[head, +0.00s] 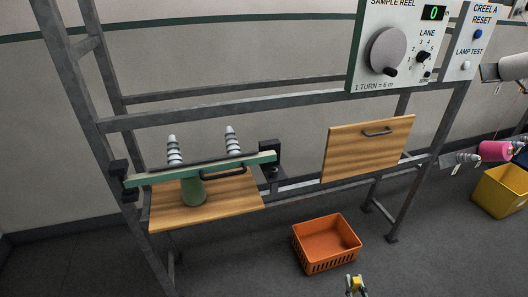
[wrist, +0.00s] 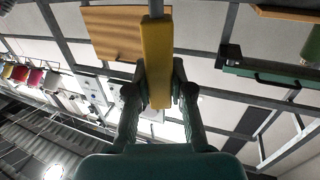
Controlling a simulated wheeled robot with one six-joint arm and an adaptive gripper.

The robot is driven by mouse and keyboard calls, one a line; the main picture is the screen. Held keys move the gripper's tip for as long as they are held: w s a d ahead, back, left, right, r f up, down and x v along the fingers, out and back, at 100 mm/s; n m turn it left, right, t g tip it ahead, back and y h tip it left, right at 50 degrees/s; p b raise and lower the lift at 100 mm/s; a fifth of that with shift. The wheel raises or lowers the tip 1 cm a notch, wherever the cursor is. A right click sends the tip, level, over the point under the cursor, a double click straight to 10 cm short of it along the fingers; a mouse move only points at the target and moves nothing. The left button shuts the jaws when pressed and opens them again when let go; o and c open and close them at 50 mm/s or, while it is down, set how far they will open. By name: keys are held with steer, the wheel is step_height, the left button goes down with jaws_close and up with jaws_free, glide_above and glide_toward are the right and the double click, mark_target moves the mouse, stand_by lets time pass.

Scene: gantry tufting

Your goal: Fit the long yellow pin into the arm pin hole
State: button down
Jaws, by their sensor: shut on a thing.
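The long yellow pin (wrist: 157,50) is in the wrist view, lengthwise between the two dark fingers of my gripper (wrist: 159,92). The gripper is shut on it, and the pin sticks out well beyond the fingertips. In the head view my gripper (head: 355,286) shows only at the bottom edge, with a bit of yellow in it, in front of the orange basket and apart from the frame. A pale green arm (head: 150,180) lies across the left bay of the metal frame, its right end at a black bracket (head: 270,156). I cannot make out the pin hole.
Two ringed cones (head: 174,150) stand behind the green arm, above a wooden shelf (head: 235,201). A wooden panel with a handle (head: 350,155) hangs to the right. An orange basket (head: 325,243) is on the floor; a yellow crate (head: 500,190) is far right. Floor at front left is clear.

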steer(key=w+a+r+n+g+y, duration=0.2)
steer(key=w+a+r+n+y, duration=0.2)
steer(key=a+r+y, duration=0.2)
steer(key=w+a+r+n+g+y, duration=0.2)
steer(key=w+a+r+n+y, duration=0.2)
steer(key=a, duration=0.6)
step_height(320, 180, up, 4)
steer(key=shift+w+a+f+g+y, duration=0.3)
steer(key=shift+w+a+y, duration=0.1)
steer(key=shift+y, duration=0.6)
